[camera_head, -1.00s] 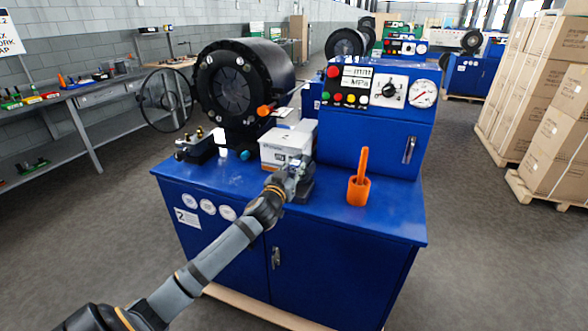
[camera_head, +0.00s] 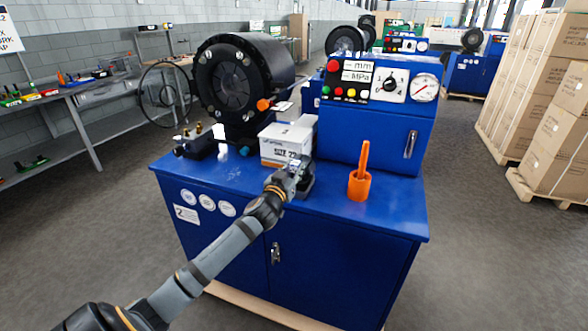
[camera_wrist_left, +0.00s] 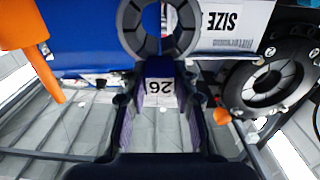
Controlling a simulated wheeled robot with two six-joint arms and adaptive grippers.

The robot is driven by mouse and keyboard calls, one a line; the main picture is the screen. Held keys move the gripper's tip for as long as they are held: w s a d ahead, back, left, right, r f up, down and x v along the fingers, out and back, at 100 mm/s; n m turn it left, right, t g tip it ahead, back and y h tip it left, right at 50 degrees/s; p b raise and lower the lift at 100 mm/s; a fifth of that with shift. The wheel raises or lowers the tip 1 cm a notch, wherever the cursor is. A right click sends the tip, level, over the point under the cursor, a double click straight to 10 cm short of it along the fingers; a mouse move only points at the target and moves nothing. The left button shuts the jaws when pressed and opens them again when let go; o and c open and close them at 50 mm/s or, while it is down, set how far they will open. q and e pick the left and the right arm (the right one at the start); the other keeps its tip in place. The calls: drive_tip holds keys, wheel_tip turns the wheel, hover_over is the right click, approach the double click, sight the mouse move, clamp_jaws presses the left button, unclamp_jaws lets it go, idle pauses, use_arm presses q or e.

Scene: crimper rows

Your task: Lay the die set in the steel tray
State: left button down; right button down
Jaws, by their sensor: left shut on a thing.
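My left gripper (camera_head: 299,172) is over the blue bench top, beside the white box. In the left wrist view its fingers (camera_wrist_left: 160,105) are shut on a dark block with a white label reading 26, seen upside down, which I take as the die set (camera_wrist_left: 161,90). A grey segmented ring shape shows just beyond the label; I cannot tell whether it is joined to the block. In the head view the held thing is mostly hidden by the gripper. I cannot make out a steel tray in either view. My right gripper is not in view.
A white size-labelled box (camera_head: 285,144) stands beside the gripper. An orange cup (camera_head: 359,186) with an orange stick is to the right. The black crimper head (camera_head: 235,85) and the blue control cabinet (camera_head: 372,120) stand behind. The bench's front right is clear.

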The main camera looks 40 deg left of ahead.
use_arm(q)
drive_tip(key=shift+f+b, duration=0.15)
drive_tip(key=shift+b, duration=0.15)
drive_tip(key=c, duration=1)
unclamp_jaws()
drive_tip(key=shift+s+d, duration=0.1)
drive_tip(key=shift+f, duration=0.35)
drive_tip(key=shift+v, duration=5.95)
drive_tip(key=shift+r, duration=0.15)
